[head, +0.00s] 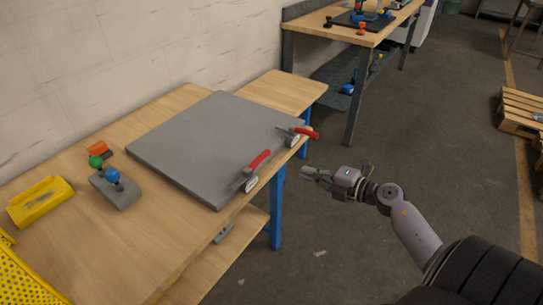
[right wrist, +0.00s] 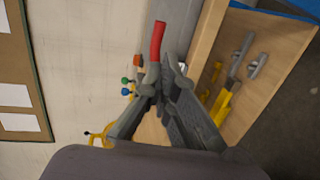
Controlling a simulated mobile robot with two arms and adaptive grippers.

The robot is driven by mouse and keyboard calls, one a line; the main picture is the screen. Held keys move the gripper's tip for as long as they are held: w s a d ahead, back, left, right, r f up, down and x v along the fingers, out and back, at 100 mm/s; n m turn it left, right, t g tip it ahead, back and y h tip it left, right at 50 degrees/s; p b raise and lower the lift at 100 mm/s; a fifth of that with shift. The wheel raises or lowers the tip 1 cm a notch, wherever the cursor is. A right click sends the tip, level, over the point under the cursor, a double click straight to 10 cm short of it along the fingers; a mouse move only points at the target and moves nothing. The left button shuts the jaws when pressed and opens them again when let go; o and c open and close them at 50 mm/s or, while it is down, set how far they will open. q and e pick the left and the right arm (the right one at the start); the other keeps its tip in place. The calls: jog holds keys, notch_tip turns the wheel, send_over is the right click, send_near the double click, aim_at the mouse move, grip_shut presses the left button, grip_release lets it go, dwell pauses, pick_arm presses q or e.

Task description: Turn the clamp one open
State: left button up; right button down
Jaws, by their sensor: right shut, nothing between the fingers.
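Two toggle clamps with red handles are on the right edge of a grey plate (head: 200,135) on the wooden workbench. The nearer clamp (head: 257,164) has its handle slanting up; the farther clamp (head: 304,132) has its handle lying nearly flat. I cannot tell which is clamp one. My right gripper (head: 306,172) is off the bench's right edge, apart from both clamps, shut and empty. In the right wrist view, a red handle (right wrist: 157,42) shows beyond the fingertips (right wrist: 160,82), whose base is partly hidden by the fingers. My left gripper is out of view.
A grey block with blue and green knobs (head: 114,188) and a yellow tray (head: 40,203) sit on the bench's left. A yellow perforated bin (head: 28,277) is at bottom left. A second bench (head: 362,38) stands behind. The floor right of the bench is free.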

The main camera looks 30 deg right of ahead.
send_near(266, 157)
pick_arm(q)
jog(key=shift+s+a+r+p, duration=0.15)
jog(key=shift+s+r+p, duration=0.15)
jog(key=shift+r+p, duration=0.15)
pick_arm(e)
jog(key=x, duration=0.7)
jog(key=shift+f, duration=0.25)
pick_arm(q)
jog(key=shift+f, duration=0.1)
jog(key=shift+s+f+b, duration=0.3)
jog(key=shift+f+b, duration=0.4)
jog(key=shift+b, duration=0.1)
pick_arm(e)
jog(key=shift+w+a+r+n+g+y, duration=0.15)
jog(key=shift+w+n+g+y, duration=0.2)
jog(key=shift+w+y, duration=0.2)
jog(key=shift+s, duration=0.1)
